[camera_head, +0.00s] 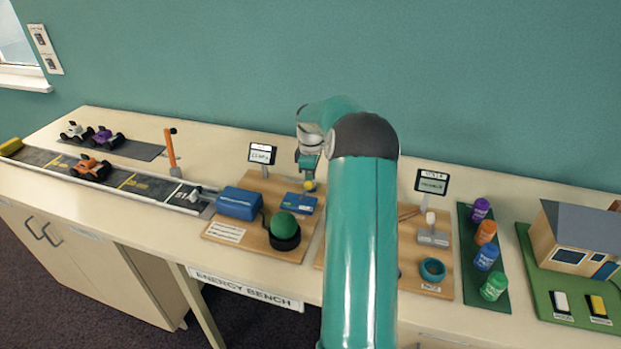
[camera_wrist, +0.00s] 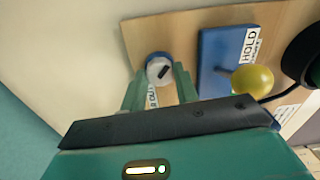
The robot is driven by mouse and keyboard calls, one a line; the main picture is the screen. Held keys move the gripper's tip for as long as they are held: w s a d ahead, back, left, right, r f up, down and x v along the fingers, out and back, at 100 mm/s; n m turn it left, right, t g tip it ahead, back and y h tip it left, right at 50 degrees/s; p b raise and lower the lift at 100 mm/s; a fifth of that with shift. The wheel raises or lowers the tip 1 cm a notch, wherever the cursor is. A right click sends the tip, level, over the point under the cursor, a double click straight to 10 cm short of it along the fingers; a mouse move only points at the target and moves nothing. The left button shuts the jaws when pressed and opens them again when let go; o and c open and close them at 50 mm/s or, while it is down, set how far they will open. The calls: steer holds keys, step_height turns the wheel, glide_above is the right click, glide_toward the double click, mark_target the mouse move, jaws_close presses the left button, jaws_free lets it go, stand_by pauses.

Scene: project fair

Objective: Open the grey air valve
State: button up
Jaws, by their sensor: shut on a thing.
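The grey air valve (camera_wrist: 157,69) shows in the wrist view as a round grey knob with a blue rim and a short black mark set diagonally across it. It sits near the edge of a wooden board (camera_wrist: 190,30). My gripper (camera_wrist: 157,80) is shut on the valve, with one teal finger on each side of it. In the head view my gripper (camera_head: 307,168) is lowered at the back of the left wooden board, and I cannot make out the valve there. A small label beside the valve is partly hidden by my fingers.
A small display (camera_head: 262,153), a blue box (camera_head: 240,203) and a green ball (camera_head: 285,225) on a black base stand close by.

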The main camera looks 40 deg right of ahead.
steer(key=n, duration=0.4)
steer(key=shift+n, duration=2)
steer(key=o, duration=1)
steer(key=shift+r, duration=0.1)
step_height(320, 180, up, 14)
steer(key=shift+f, duration=0.15)
